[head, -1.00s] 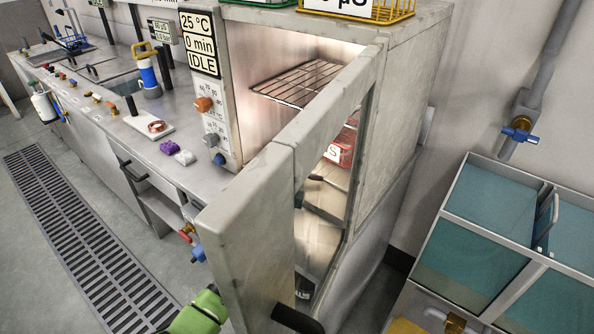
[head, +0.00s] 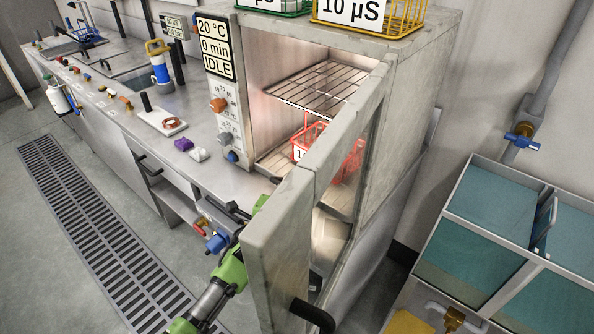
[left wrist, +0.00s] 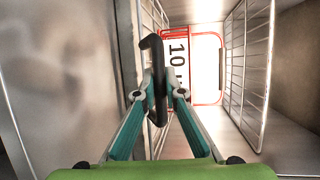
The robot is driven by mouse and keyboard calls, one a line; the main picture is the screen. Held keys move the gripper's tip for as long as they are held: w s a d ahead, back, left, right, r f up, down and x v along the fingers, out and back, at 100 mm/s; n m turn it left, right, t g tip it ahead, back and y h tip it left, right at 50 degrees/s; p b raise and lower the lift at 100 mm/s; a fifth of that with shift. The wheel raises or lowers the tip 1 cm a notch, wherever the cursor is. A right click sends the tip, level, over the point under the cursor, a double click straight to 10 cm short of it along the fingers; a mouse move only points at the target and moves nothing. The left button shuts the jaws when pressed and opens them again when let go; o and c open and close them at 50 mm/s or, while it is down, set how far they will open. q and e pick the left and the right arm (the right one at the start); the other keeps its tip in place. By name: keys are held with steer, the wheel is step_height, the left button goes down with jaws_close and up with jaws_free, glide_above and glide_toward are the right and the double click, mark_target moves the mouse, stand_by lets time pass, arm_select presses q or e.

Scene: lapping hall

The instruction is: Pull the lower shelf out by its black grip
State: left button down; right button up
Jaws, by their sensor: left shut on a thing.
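In the left wrist view my left gripper (left wrist: 157,96) is shut on the black grip (left wrist: 154,60), a hooked bar. The lower shelf (left wrist: 153,18), a wire rack, shows behind the grip at the left, and the upper wire shelf (left wrist: 246,60) at the right. A red basket (left wrist: 223,70) with a white "10" label is between them. In the head view the lower shelf (head: 273,161) carries this red basket (head: 312,133) inside the cabinet. Part of my left gripper (head: 262,203) shows by the cabinet opening, with its fingers hidden by the door. My right gripper is out of view.
The cabinet door (head: 277,240) stands open in front, with a black handle (head: 313,315) low on it. A blue-handled valve (head: 218,241) is close to my left arm. Labelled baskets (head: 367,20) stand on the cabinet top. Glazed tanks (head: 505,205) are at the right.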

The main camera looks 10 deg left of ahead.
arm_select(q)
steer(key=s+a+p, duration=0.3)
steer(key=s+a, duration=0.4)
steer(key=s, duration=0.5)
steer(key=shift+s, duration=0.15)
steer(key=c, duration=2.1)
jaws_free()
steer(key=v, duration=1.2)
